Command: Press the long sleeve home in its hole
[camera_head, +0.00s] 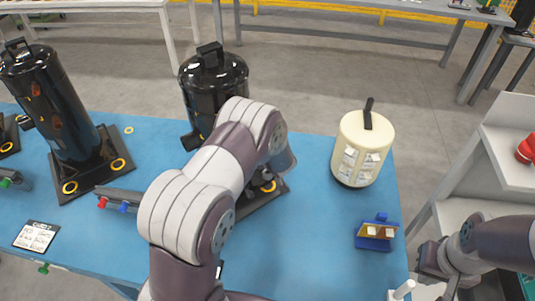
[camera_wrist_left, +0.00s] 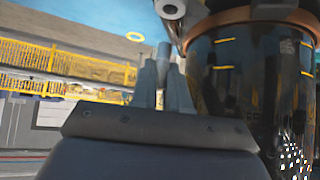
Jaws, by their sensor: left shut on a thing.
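In the left wrist view my left gripper (camera_wrist_left: 165,88) is shut on a grey cylindrical piece, the long sleeve (camera_wrist_left: 164,52), whose end shows between the fingers. A dark compressor (camera_wrist_left: 240,75) with an orange band is close beside it on the right. A grey round end with a hole (camera_wrist_left: 172,8) shows just above the sleeve. I cannot tell whether the sleeve touches the hole. In the head view my left arm hides the gripper, the sleeve and much of the middle compressor (camera_head: 212,80). My right gripper (camera_head: 430,265) is past the table's right edge; its jaw gap is unclear.
Another black compressor (camera_head: 50,95) stands at left on the blue table (camera_head: 310,230). A cream canister (camera_head: 361,150) and a small blue holder (camera_head: 377,232) are at right. A yellow ring (camera_head: 129,130) and a label card (camera_head: 36,236) lie at left. The table's front middle is clear.

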